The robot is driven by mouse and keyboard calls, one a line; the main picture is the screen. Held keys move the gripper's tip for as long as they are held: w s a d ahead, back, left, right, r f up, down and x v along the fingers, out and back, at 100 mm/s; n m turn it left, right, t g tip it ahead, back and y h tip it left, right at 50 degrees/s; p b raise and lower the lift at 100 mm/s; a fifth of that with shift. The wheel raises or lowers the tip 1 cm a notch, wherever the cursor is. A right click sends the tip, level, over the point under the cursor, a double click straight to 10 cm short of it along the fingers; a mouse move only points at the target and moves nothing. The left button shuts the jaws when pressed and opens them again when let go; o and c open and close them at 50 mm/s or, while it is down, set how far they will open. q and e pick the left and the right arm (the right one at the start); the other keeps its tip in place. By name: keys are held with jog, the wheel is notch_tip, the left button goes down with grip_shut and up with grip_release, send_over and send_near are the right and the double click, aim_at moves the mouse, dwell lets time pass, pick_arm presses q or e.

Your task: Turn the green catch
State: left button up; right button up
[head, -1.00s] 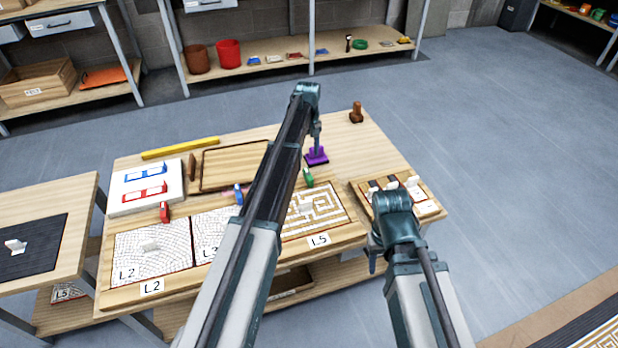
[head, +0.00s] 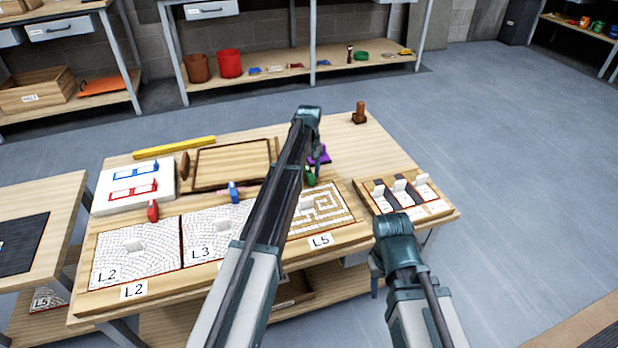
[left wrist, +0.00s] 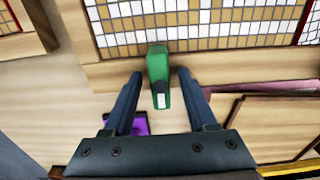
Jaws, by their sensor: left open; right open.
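The green catch (head: 309,178) sits at the back edge of the tan maze panel (head: 333,203) labelled L5, partly hidden by my left arm in the head view. In the left wrist view the green catch (left wrist: 158,70) lies between the two spread fingers of my left gripper (left wrist: 160,76), with gaps on both sides. It points away from the panel's edge and has a small white mark near its end. My left gripper (head: 317,172) is open and empty. My right gripper (head: 377,264) is low near the table's front right edge, its fingers mostly hidden.
A purple piece (head: 322,155) stands just behind the catch. Blue (head: 234,190) and red (head: 152,210) catches sit at the other panels. A wooden tray (head: 193,171) lies behind them. A slotted rack (head: 444,214) is at the right. The table's back right is fairly clear.

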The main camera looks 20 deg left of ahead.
pick_arm(q)
grip_shut()
dwell(0.5)
jog(key=m, duration=0.4)
jog(key=shift+m, duration=0.3)
jog(key=m, duration=0.4)
jog(key=shift+m, duration=0.3)
jog(key=m, duration=0.4)
jog(key=shift+m, duration=2.3)
